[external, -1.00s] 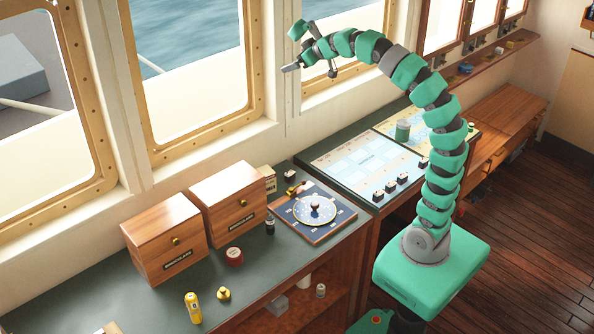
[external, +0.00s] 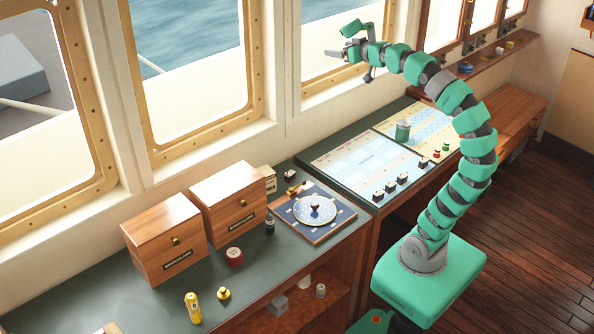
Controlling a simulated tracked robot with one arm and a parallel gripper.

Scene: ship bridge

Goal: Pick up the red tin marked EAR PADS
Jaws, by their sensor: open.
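A small round red tin (external: 235,257) stands on the dark green counter, in front of the two wooden boxes. Its marking is too small to read. My gripper (external: 341,42) is high up in front of the window, far above and to the right of the tin. Its jaws are open and empty, pointing left.
Two wooden boxes (external: 164,238) (external: 228,203) stand behind the tin. A yellow cylinder (external: 193,308) and a small yellow object (external: 223,293) are in front. A green cup (external: 403,130) stands on a chart.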

